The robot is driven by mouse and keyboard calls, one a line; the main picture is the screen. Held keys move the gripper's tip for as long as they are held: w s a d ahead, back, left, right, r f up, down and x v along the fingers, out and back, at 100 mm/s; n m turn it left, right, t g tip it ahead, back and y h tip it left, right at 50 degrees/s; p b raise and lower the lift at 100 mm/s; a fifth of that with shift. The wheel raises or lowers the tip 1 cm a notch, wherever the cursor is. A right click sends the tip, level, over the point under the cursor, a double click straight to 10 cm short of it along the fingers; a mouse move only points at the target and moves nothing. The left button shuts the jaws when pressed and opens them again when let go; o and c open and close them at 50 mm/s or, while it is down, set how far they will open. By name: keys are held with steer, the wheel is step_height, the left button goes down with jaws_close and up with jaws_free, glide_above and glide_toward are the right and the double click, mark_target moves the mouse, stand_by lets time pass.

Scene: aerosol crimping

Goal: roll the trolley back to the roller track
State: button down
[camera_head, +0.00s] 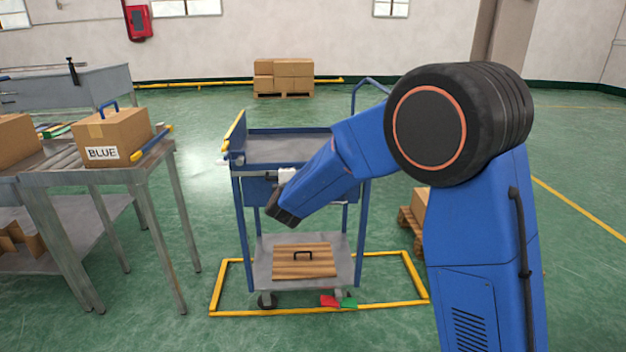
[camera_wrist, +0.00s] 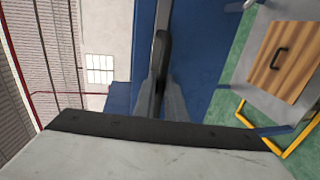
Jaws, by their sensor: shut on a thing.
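The trolley (camera_head: 290,150) is a blue frame with a grey top tray and a grey lower shelf. It stands upright on castors inside a yellow floor outline. The roller track (camera_head: 155,160) is on a grey metal stand to its left, with a floor gap between them. My gripper (camera_head: 268,174) is at the trolley's near side, just below the top tray, partly hidden by my arm. In the wrist view my gripper (camera_wrist: 160,78) is shut on a dark upright handle (camera_wrist: 163,48) in front of the trolley's blue panel (camera_wrist: 195,60).
A wooden-slatted board with a black handle (camera_head: 304,262) lies on the lower shelf. Red (camera_head: 329,300) and green (camera_head: 349,302) pedals sit at the trolley's foot. A carton marked BLUE (camera_head: 112,137) stands on the track. Cartons (camera_head: 284,75) are stacked at the back; floor between is clear.

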steer(key=a, duration=1.7)
steer(key=shift+s+a+f, duration=0.15)
steer(key=shift+s, duration=0.15)
steer(key=shift+a, duration=0.25)
steer(key=c, duration=1.8)
jaws_free()
steer(key=shift+a, duration=0.15)
steer(key=v, duration=1.7)
steer(key=shift+s, duration=0.2)
